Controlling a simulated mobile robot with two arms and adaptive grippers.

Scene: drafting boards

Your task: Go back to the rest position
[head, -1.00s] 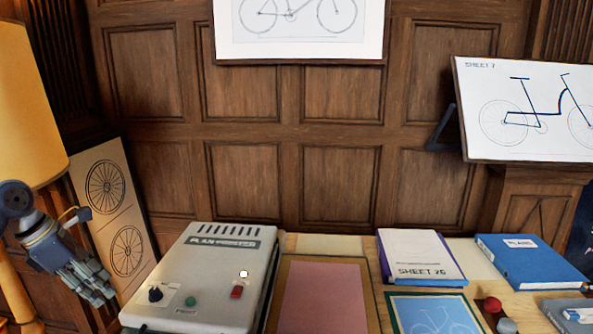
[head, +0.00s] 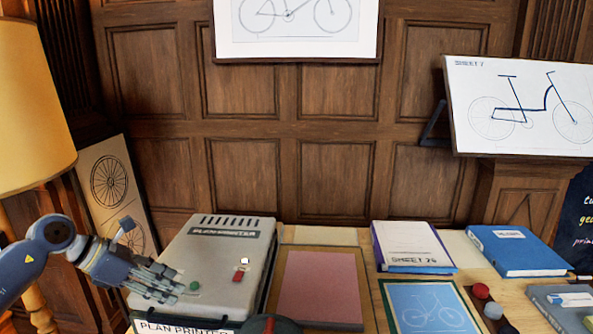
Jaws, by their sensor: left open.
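My left gripper (head: 160,283) comes in from the left, dark blue and grey. Its fingers are open and empty, over the front left part of the grey plan printer (head: 232,240). They hide the printer's black knob. The fingertips are close to the green button (head: 195,286); I cannot tell whether they touch it. A red switch (head: 238,276) and a lit white button (head: 244,261) are clear of the hand. My right gripper is not in view.
A pink sheet in a tan frame (head: 322,287) lies right of the printer. Further right are a blue bicycle print (head: 430,308), a white sheet pad (head: 411,246) and a blue binder (head: 519,251). A yellow lamp (head: 30,110) stands left. A dark round object (head: 268,325) is cut off at the bottom.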

